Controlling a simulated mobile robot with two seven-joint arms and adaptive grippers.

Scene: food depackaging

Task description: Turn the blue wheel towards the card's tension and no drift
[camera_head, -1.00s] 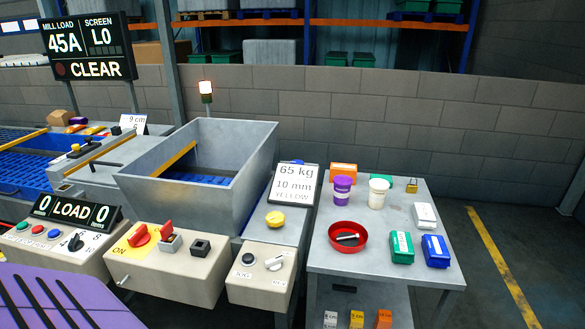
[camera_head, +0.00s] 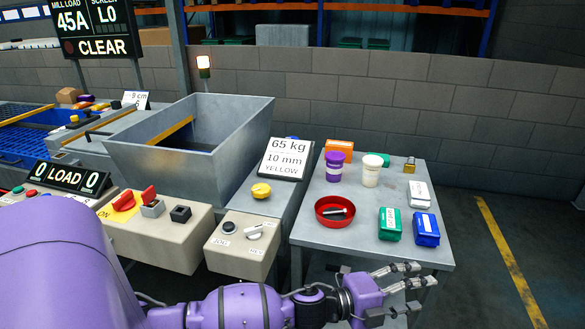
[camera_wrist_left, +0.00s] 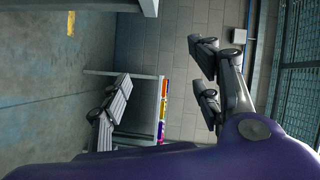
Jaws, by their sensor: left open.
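I cannot make out a blue wheel in either view. A card (camera_head: 134,100) reading "9 cm" over a partly hidden line stands at the back left. A larger card (camera_head: 285,159) reads "65 kg, 10 mm, YELLOW" beside the grey hopper. My left gripper (camera_head: 412,291) is open and empty, its fingers pointing right, low in front of the grey table (camera_head: 310,232). My right gripper is out of view.
The table holds a red bowl (camera_head: 322,222), purple cup (camera_head: 334,176), white cup (camera_head: 371,180), and green (camera_head: 390,232) and blue (camera_head: 426,237) boxes. A control box with a red switch (camera_head: 149,194) and another with a knob (camera_head: 254,232) stand left. Floor right of the table is clear.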

